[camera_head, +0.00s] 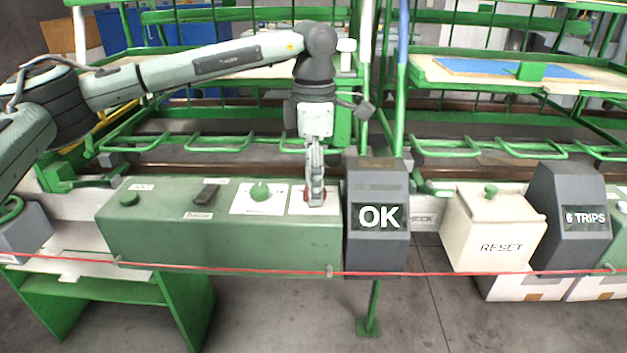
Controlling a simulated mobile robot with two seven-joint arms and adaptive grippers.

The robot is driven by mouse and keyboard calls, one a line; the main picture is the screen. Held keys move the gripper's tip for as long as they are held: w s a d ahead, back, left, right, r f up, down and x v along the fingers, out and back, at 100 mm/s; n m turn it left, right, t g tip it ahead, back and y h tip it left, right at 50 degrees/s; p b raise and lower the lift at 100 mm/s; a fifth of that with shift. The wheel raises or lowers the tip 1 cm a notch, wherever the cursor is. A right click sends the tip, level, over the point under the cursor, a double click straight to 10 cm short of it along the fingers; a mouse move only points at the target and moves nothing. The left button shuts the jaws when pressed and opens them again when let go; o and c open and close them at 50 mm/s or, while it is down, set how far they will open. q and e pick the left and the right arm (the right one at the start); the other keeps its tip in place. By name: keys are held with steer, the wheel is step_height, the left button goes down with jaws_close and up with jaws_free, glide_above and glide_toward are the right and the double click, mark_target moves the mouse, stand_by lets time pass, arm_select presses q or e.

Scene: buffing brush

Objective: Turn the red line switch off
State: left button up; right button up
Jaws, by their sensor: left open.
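The green control box (220,243) stands at the left centre. On its top right, a white plate (298,207) carries a small red part (299,194), which looks like the red line switch. My left gripper (315,197) points straight down over this plate, with its fingertips at the red part. The fingers hide most of the switch, so I cannot tell its position or whether they touch it. The left gripper is open, though its fingers look close together from here. My right gripper is out of view.
The box top also carries a green knob (260,191), a black lever (207,194) and a green button (129,198). A dark OK display (377,245) stands close right of the gripper. A cream RESET box (490,235) is farther right. A red cord (270,271) runs across the front.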

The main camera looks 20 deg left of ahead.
arm_select(q)
steer(key=shift+f, duration=0.2)
steer(key=shift+c, duration=0.5)
steer(key=c, duration=1.1)
steer(key=shift+o, duration=0.2)
